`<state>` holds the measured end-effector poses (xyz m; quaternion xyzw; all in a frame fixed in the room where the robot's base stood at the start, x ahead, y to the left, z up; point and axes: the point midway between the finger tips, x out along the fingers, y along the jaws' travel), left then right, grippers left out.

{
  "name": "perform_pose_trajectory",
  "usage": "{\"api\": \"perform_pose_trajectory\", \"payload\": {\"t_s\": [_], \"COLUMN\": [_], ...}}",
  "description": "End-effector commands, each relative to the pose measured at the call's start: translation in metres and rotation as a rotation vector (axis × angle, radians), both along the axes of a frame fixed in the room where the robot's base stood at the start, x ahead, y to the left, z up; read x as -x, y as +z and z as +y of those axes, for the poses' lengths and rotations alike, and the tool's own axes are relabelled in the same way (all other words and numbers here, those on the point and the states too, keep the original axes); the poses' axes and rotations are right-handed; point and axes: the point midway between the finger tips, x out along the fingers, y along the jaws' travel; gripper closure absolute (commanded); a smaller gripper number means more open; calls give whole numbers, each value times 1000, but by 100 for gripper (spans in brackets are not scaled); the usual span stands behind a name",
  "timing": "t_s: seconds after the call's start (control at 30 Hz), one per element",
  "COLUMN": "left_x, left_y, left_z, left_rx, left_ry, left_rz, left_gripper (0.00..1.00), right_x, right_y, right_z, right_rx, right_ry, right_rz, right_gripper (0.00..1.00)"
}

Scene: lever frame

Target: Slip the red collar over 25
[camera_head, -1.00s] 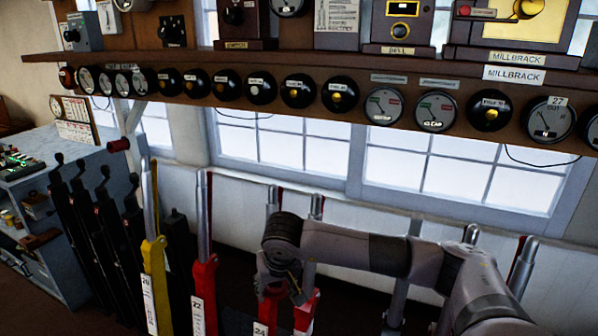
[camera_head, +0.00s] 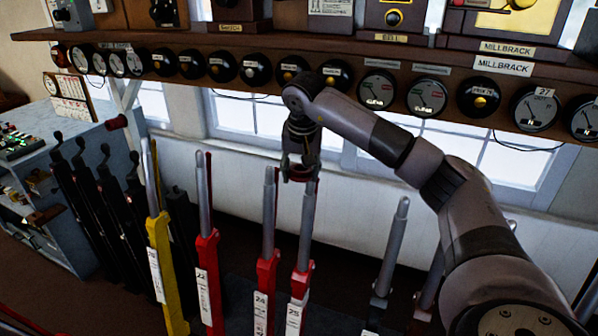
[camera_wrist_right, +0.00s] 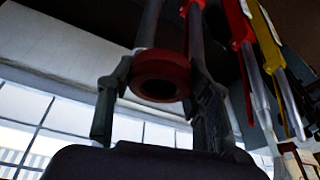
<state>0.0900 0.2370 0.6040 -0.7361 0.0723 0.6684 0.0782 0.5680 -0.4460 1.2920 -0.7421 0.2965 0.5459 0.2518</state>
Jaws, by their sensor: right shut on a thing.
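The red collar (camera_head: 297,176) is a short ring held at the tip of my right gripper (camera_head: 299,174). In the right wrist view the collar (camera_wrist_right: 160,74) sits between the two fingers (camera_wrist_right: 160,95), its dark hole facing the camera. Lever 25 (camera_head: 305,240) has a steel handle, a red lower part and a white number plate. In the head view its top end is just below the gripper and slightly right of the collar. Whether the handle tip touches or enters the collar cannot be told. My left gripper is not in view.
Red lever 24 (camera_head: 268,225) stands close to the left of 25, then red lever 22 (camera_head: 207,250) and a yellow lever (camera_head: 159,245). A grey lever (camera_head: 392,250) stands to the right. The instrument shelf (camera_head: 230,62) runs behind, above the windows.

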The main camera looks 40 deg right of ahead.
Motion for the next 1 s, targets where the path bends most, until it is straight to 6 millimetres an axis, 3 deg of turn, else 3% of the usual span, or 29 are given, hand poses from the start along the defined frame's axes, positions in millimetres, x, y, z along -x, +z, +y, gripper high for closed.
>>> {"api": "perform_pose_trajectory", "payload": {"t_s": [0.7,1.0], "left_x": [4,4], "left_y": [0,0], "left_z": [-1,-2], "left_rx": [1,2], "left_ry": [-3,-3], "left_rz": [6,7], "left_gripper": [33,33], "right_x": [-31,-38], "right_y": [-18,-23], "right_z": [-60,-73], "right_rx": [0,1], "right_ry": [-1,2], "right_rz": [-1,0], "right_gripper": [78,78]}}
